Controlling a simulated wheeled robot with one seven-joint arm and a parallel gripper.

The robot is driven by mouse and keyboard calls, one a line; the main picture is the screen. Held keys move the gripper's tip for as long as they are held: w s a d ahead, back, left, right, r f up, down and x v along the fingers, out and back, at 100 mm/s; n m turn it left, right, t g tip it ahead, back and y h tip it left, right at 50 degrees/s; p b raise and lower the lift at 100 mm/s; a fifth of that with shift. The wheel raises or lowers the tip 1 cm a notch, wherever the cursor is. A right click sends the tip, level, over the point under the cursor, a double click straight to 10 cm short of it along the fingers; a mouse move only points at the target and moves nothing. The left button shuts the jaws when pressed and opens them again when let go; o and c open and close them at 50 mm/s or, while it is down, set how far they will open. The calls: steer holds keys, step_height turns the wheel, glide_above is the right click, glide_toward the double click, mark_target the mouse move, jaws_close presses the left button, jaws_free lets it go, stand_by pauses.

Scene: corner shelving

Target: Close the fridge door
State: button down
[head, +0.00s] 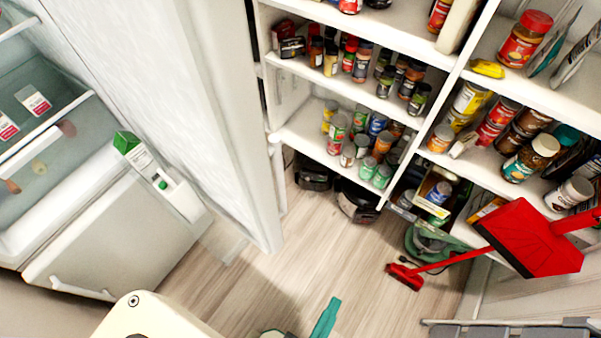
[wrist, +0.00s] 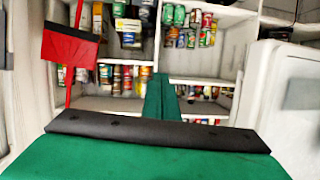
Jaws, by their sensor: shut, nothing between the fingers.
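The fridge (head: 120,235) stands at the left of the head view, with its lit inside and shelves exposed. Its door (head: 130,60) appears to be the tall pale panel standing open beside the interior, with a low bin (head: 180,197) and a green-topped carton (head: 132,150) near its foot. My gripper (head: 327,318) is at the bottom of the head view, apart from the door and to its right. In the wrist view, its green fingers (wrist: 160,97) are together with nothing between them. A large white rounded panel stands at the right there; I cannot tell if it is the door.
Corner shelves (head: 300,135) full of jars and cans fill the back and right. A red dustpan (head: 530,238) and red brush (head: 404,277) are at the right; the dustpan (wrist: 70,45) also shows in the wrist view. Wooden floor (head: 250,290) between fridge and shelves is clear.

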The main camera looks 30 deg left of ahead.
steer(key=w+a+f+m+g+y, duration=0.2)
steer(key=w+a+f+m+y, duration=0.1)
steer(key=w+f, duration=0.4)
steer(key=w+a+f+m+g+y, duration=0.2)
steer(key=w+a+f+m, duration=0.1)
steer(key=w+f, duration=0.4)
steer(key=w+a+r+n+g+y, duration=0.2)
steer(key=w+a+r+g+y, duration=0.3)
steer(key=w+a+r+y, duration=0.5)
step_height(320, 180, up, 14)
steer(key=d+f+n+g+y, duration=0.1)
steer(key=d+n+g+y, duration=0.2)
steer(key=n+g, duration=0.35)
steer(key=s+a+g, duration=0.1)
steer(key=s+a, duration=0.3)
steer(key=a, duration=0.4)
steer(key=shift+s+a+r, duration=0.15)
steer(key=shift+s+r, duration=0.2)
steer(key=shift+r, duration=0.05)
